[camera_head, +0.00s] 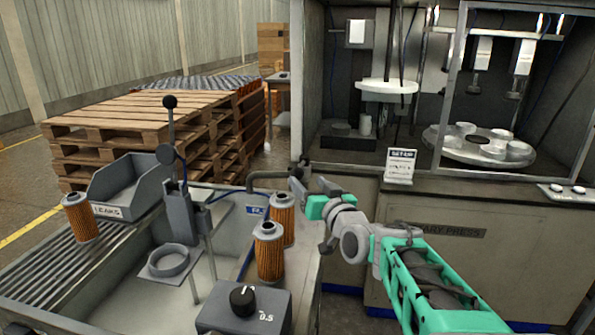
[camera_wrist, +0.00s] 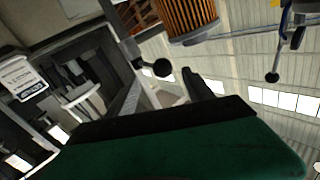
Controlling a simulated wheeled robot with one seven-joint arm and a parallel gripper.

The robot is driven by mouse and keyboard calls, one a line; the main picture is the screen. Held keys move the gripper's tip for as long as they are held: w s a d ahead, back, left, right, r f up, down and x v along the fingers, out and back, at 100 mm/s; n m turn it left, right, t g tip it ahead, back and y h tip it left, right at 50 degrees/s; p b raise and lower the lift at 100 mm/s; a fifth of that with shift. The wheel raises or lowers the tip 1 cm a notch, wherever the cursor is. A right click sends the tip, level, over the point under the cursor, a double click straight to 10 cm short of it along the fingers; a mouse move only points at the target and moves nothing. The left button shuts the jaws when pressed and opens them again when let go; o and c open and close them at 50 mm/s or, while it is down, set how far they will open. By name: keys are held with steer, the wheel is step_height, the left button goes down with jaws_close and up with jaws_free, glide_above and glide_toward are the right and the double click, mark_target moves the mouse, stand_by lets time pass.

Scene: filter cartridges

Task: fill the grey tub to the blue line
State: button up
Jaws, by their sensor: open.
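A grey tub (camera_head: 129,282) is built into the bench. A thin blue line (camera_head: 228,194) runs along its inner wall; I cannot make out a water level. Two orange pleated filter cartridges stand upright at the tub's right: a front one (camera_head: 270,252) and a back one (camera_head: 284,218). A third cartridge (camera_head: 80,218) stands on the ribbed rack at the left. My gripper (camera_head: 309,187) is open and empty, just above and right of the back cartridge. In the wrist view, an orange cartridge (camera_wrist: 188,18) shows beyond the open fingers (camera_wrist: 163,92).
A grey bin (camera_head: 128,188) labelled LEAKS sits behind the rack. A lever with a black knob (camera_head: 170,102) rises over a round grey holder (camera_head: 168,262). A dial box (camera_head: 243,310) stands in front. Pallets (camera_head: 150,135) are behind; the press cabinet (camera_head: 450,232) is right.

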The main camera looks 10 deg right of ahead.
mark_target(301, 176)
steer(key=w, duration=0.2)
steer(key=w+a, duration=0.1)
steer(key=w, duration=0.3)
steer(key=shift+w+a, duration=0.15)
steer(key=shift+a, duration=0.1)
steer(key=shift+c, duration=0.3)
jaws_close()
